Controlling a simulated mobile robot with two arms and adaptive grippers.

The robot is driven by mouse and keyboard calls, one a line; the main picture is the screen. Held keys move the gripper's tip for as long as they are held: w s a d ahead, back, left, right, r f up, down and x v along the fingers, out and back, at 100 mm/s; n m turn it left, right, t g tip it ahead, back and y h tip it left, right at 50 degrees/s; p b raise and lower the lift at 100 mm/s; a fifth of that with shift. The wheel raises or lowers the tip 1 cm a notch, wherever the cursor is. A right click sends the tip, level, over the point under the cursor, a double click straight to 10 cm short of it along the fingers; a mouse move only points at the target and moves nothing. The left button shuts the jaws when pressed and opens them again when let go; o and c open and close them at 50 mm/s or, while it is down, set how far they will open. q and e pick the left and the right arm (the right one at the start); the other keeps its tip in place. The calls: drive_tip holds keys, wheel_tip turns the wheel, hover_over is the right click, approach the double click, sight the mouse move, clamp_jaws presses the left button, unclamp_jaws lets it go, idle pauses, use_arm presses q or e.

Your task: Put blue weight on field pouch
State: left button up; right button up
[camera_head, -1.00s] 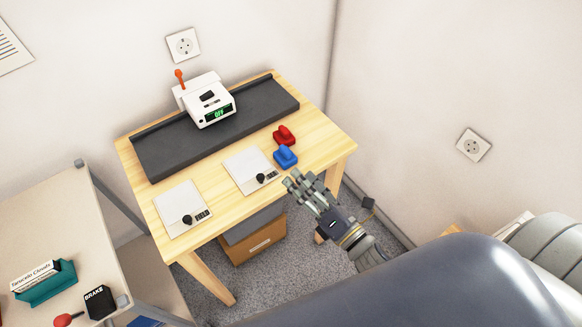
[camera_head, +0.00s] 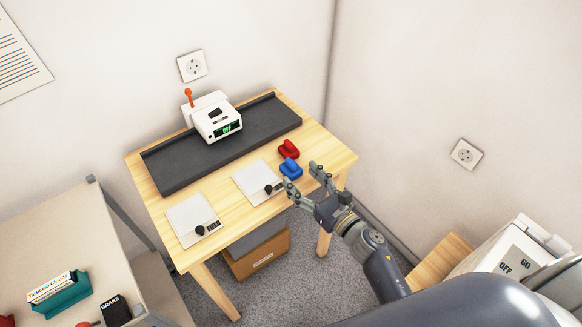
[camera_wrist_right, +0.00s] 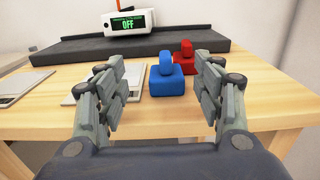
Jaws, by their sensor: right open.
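The blue weight (camera_head: 290,169) is a small block with a knob, standing on the wooden table near its right front edge. In the right wrist view the blue weight (camera_wrist_right: 166,80) shows between my open fingers, a little beyond them. My right gripper (camera_head: 303,176) is open and empty at the table's right front edge, close to the blue weight. The flat white pouches with black knobs may be field pouches: one pouch (camera_head: 252,181) is left of the blue weight, another pouch (camera_head: 187,220) is further left. My left gripper is not in view.
A red weight (camera_head: 289,148) stands just behind the blue one. A dark grey tray (camera_head: 170,171) with a white device (camera_head: 215,119) reading OFF spans the table's back. A side table (camera_head: 60,235) is at left, a white OFF/GO box (camera_head: 515,258) at lower right.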

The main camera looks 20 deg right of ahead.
sight(296, 167)
drive_tip(key=x, duration=0.1)
drive_tip(key=p+x, duration=0.1)
drive_tip(key=x, duration=0.2)
drive_tip(key=shift+w+d+r, duration=0.2)
drive_tip(key=shift+w+d, duration=0.1)
drive_tip(key=shift+w+a, duration=0.15)
drive_tip(key=shift+w, duration=0.15)
drive_tip(key=c, duration=1.3)
clamp_jaws()
drive_tip(key=shift+r, duration=0.1)
